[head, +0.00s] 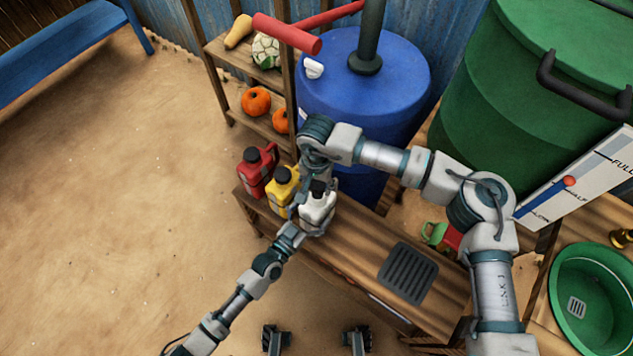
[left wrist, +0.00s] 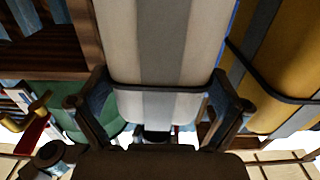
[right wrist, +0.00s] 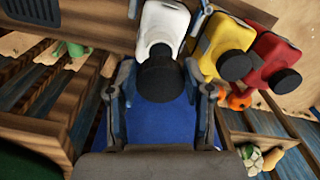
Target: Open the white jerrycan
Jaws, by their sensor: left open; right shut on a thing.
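The white jerrycan (head: 319,211) stands upright on the wooden bench, at the right end of a row of jerrycans. It also shows in the left wrist view (left wrist: 195,45) and the right wrist view (right wrist: 163,24). Its black cap (right wrist: 165,80) is on top. My right gripper (right wrist: 162,72) is above the can, shut on the cap, with one finger on each side. My left gripper (head: 298,220) is low at the can's near side, open. In the left wrist view its fingers (left wrist: 160,85) stand on either side of the white body; contact is unclear.
A yellow jerrycan (head: 282,186) stands close beside the white one, with a red jerrycan (head: 255,172) beyond it. A blue barrel (head: 400,75) stands behind. A dark grate (head: 407,273) lies on the bench (head: 350,253) to the right. A shelf with pumpkins (head: 256,101) is behind left.

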